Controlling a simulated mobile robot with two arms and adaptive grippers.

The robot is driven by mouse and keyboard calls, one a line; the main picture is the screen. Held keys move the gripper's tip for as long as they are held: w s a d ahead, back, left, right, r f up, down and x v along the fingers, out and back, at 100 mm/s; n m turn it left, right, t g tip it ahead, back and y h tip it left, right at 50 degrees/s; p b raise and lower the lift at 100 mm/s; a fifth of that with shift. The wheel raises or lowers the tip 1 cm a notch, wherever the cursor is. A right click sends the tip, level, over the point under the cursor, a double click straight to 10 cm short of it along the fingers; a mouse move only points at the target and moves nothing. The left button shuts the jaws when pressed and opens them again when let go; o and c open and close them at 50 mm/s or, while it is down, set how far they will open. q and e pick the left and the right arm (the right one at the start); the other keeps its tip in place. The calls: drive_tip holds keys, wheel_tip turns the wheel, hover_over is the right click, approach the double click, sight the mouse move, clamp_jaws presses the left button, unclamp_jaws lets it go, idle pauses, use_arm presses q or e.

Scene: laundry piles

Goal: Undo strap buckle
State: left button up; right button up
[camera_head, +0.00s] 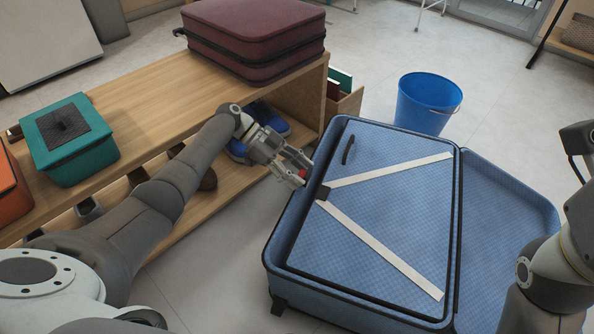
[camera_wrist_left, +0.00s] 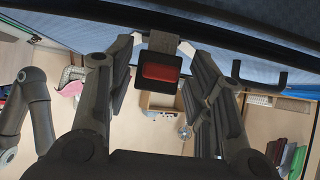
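The open blue suitcase (camera_head: 300,240) lies on the floor, with two pale straps (camera_head: 385,245) meeting in a V at a black piece (camera_head: 322,193) by its left edge. My left gripper (camera_head: 297,172) reaches that edge, with a small red spot between its fingertips. In the left wrist view, a black buckle with a red button (camera_wrist_left: 160,70) sits between the spread fingers of my left gripper (camera_wrist_left: 163,85). A fabric strap end shows above it. The fingers look open on either side, with no clear grip on the buckle. My right arm shows at the right; its gripper is out of view.
A low wooden bench (camera_head: 150,100) stands at the left beneath my left arm. It holds a maroon suitcase (camera_head: 260,35) and a teal box (camera_head: 70,140); blue shoes (camera_head: 268,118) are on its shelf. A blue bucket (camera_head: 427,103) stands behind the open suitcase.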

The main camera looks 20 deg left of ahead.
use_arm(q)
wheel_tip(320, 180, up, 10)
idle(0.7)
idle(0.4)
